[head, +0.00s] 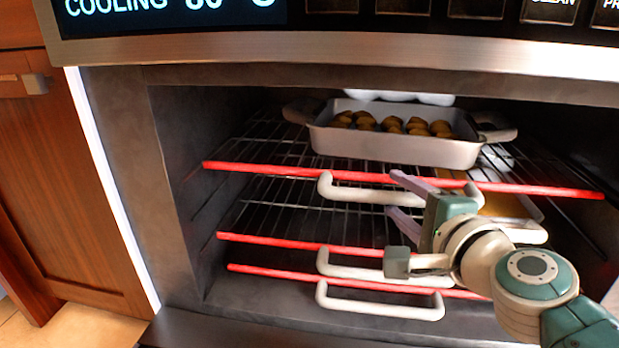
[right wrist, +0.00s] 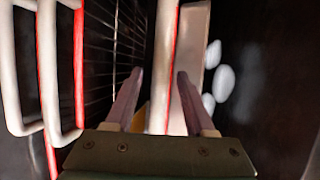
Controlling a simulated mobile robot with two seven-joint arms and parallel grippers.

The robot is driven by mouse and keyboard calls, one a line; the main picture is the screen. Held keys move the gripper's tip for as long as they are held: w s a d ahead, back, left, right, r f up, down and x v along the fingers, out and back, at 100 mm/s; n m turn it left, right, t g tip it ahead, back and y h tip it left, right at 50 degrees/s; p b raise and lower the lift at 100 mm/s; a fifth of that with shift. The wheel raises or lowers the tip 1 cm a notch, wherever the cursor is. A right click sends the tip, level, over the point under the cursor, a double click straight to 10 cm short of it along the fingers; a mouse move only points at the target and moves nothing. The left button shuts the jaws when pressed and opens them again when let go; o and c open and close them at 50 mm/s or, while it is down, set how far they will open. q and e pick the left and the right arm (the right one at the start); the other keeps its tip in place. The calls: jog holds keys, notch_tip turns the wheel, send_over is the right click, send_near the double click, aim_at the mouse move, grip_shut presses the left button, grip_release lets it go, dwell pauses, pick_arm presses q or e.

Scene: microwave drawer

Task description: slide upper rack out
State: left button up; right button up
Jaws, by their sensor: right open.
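The upper rack (head: 250,150) is a wire rack with a red front bar (head: 270,169) and a white handle (head: 345,193). It sits inside the open oven cavity. My right gripper (head: 392,196) is open at the middle of this handle, with one purple finger above the handle bar and one below. In the right wrist view the white handle bar (right wrist: 159,60) runs between the two open fingers (right wrist: 160,74), with the red front bar just beside it. Whether a finger touches the handle cannot be told. My left gripper is not in view.
A pale baking dish (head: 395,148) with several round brown pieces stands on the upper rack. Lower racks with red bars and white handles (head: 380,308) lie below. The oven's control panel edge (head: 330,50) overhangs above. A wooden cabinet (head: 60,180) stands left.

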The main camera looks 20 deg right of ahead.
grip_shut()
dwell(1.3)
